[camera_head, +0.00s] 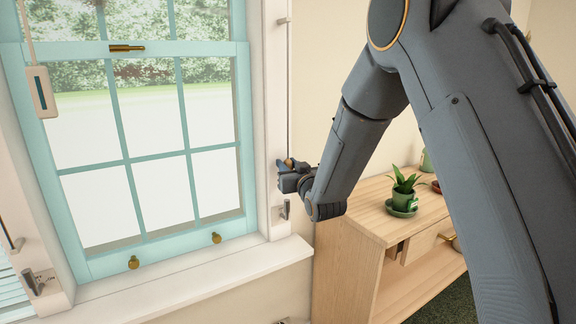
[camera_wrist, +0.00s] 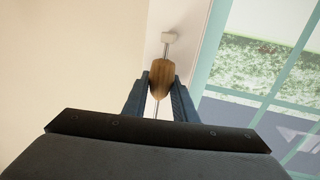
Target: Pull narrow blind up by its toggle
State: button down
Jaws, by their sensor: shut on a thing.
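My gripper (camera_head: 287,172) is at the right-hand trim of the teal window, shut on a small wooden toggle (camera_wrist: 161,76). In the wrist view the brown, tapered toggle sits between both fingers (camera_wrist: 162,88). A thin metal rod or cord (camera_wrist: 156,108) runs through it, up to a pale block (camera_wrist: 169,37) on the trim. In the head view only a bit of the toggle (camera_head: 291,162) shows, the fingers hiding the rest. The thin line (camera_head: 290,80) continues above it. Pale slats (camera_head: 12,290) show at the lower left edge; I cannot tell which blind is the narrow one.
A metal hook (camera_head: 284,209) is on the trim just below my gripper. The window sill (camera_head: 190,288) juts out below. A wooden cabinet (camera_head: 375,220) with a potted plant (camera_head: 404,188) stands at right, close to my arm. A pale pendant (camera_head: 41,92) hangs at left.

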jog(key=shift+s+f, duration=0.1)
jog(key=shift+f, duration=0.3)
jog(key=c, duration=1.5)
grip_release()
jog(key=shift+c, duration=0.2)
jog(key=shift+o, duration=0.7)
jog(key=shift+r, duration=0.1)
jog(key=v, duration=0.7)
jog(key=shift+s, duration=0.35)
jog(key=shift+d, duration=0.25)
